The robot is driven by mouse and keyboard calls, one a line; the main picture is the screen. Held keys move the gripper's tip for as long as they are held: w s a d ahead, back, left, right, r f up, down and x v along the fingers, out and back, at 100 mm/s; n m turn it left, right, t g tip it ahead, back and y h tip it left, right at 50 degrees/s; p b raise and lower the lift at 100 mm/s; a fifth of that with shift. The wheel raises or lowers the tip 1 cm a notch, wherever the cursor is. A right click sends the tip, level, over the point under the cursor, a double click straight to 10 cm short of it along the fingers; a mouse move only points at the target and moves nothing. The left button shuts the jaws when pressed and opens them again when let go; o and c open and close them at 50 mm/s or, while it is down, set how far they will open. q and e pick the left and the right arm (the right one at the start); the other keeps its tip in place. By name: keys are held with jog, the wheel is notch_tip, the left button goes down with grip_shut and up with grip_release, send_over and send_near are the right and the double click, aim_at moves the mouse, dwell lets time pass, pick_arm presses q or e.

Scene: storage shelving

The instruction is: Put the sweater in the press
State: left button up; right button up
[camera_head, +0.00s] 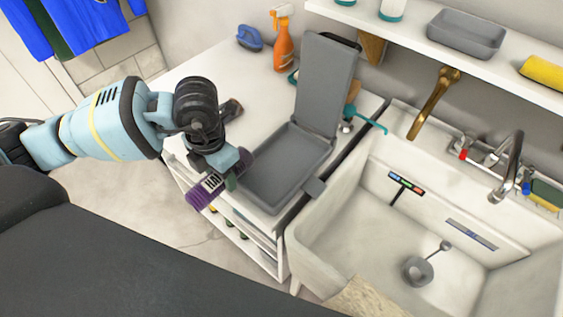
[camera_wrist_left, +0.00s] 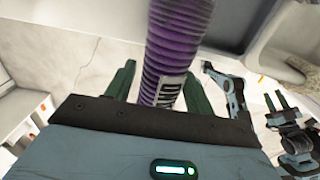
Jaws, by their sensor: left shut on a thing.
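A purple ribbed roll with a white label (camera_head: 203,193), which looks like the sweater, is held by my left gripper (camera_head: 226,174). The left wrist view shows the roll (camera_wrist_left: 176,45) between the two dark green fingers, its far end cut off by the top edge. The gripper is just left of the grey press (camera_head: 283,168), by the counter's front edge. The press stands open, its lid (camera_head: 325,85) upright at the back and its shallow tray empty. What looks like my right gripper (camera_wrist_left: 275,101) shows small at the right of the wrist view; its finger state is unclear.
The white counter (camera_head: 205,70) holds an orange spray bottle (camera_head: 284,45), a blue brush (camera_head: 249,38) and a dark item (camera_head: 231,108). A white sink (camera_head: 345,235) adjoins the press on the right. A wall shelf (camera_head: 420,35) runs above.

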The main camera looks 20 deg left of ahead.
pick_arm(q)
send_over(282, 166)
jog(key=shift+f, duration=2.45)
jog(key=shift+f, duration=0.1)
jog(key=o, duration=0.8)
jog(key=shift+f, duration=0.1)
jog(key=shift+c, duration=0.2)
jog(key=o, duration=0.4)
notch_tip(282, 166, up, 12)
jog(key=shift+r, duration=0.2)
